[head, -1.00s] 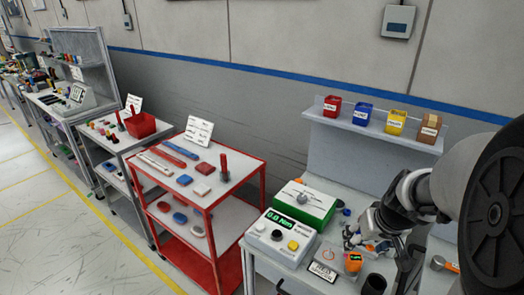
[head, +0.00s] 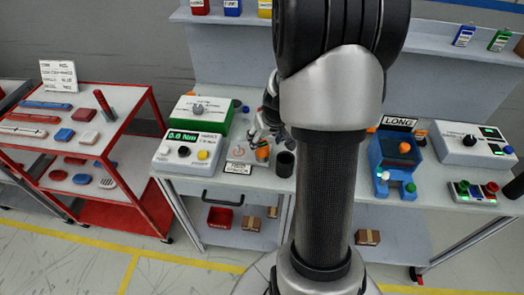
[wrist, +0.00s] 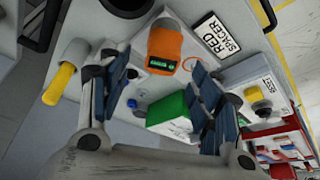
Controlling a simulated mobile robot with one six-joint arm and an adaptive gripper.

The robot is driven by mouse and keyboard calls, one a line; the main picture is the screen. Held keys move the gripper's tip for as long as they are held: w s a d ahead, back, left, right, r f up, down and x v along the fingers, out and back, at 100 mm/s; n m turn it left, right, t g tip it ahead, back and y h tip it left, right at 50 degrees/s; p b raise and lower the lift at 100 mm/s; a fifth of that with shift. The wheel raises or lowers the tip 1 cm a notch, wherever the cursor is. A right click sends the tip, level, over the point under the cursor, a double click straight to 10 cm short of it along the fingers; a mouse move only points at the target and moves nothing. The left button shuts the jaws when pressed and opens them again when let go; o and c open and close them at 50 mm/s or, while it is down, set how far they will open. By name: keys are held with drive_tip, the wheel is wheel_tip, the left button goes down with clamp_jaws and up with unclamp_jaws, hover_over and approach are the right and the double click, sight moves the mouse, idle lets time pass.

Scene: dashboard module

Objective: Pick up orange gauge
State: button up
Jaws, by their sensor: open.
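In the head view my gripper (head: 268,122) is small and partly hidden behind my arm, over the bench near the gauge. I cannot tell the exact height gap.
A "RED SPACER" label (wrist: 217,35) lies next to the gauge. A dark cup (head: 285,163) stands to its right. A green-sided box (head: 203,115) and a torque readout unit (head: 188,148) stand left. A blue "LONG" fixture (head: 395,165) is further right. A yellow-ended cylinder (wrist: 60,84) is near the left finger.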

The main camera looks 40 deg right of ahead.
sight(262, 144)
drive_tip(key=b+x, duration=0.2)
drive_tip(key=x, duration=0.3)
drive_tip(key=shift+a+f, duration=0.1)
drive_tip(key=shift+a, duration=0.05)
drive_tip(key=c, duration=1.3)
